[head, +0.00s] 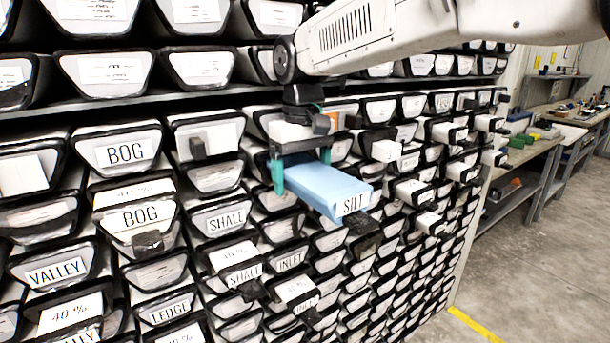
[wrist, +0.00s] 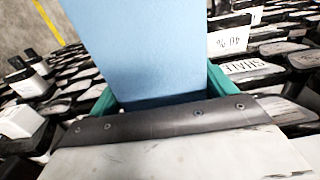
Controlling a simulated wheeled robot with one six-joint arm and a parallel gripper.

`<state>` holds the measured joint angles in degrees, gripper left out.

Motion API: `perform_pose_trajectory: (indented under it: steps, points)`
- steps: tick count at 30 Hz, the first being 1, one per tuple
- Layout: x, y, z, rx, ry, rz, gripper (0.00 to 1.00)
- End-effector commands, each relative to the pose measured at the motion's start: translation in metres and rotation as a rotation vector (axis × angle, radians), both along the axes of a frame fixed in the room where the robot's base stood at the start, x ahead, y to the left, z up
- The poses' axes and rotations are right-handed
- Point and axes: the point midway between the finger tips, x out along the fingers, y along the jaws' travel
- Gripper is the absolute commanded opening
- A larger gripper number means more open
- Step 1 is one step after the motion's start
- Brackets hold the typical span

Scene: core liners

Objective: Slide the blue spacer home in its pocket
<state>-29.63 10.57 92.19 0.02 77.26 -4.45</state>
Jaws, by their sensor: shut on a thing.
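The blue spacer (head: 325,186) is a light blue block with a white label reading SILT on its near end. It sticks out from the rack front, tilted slightly down toward the right in the head view. My gripper (head: 301,172) has teal fingers on either side of the spacer and is shut on it. In the wrist view the blue spacer (wrist: 155,50) fills the top middle, between the teal fingers (wrist: 160,95). The pocket is hidden behind the spacer and gripper, so I cannot tell how deep the spacer sits or whether it is in a pocket.
The rack holds many dark-rimmed liners with labels such as BOG (head: 126,151), SHALE (head: 227,219) and VALLEY (head: 55,274). A white block (head: 25,174) and several others stick out from the front. A workbench (head: 520,155) and open floor (head: 550,250) lie at right.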

Motion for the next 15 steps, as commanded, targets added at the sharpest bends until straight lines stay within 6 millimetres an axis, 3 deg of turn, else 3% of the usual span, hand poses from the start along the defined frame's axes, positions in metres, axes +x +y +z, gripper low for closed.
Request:
perform_pose_trajectory:
  steps: [15]
  points:
    - [0.0022, 0.0016, 0.0004, 0.000, 0.000, 0.000, 0.60]
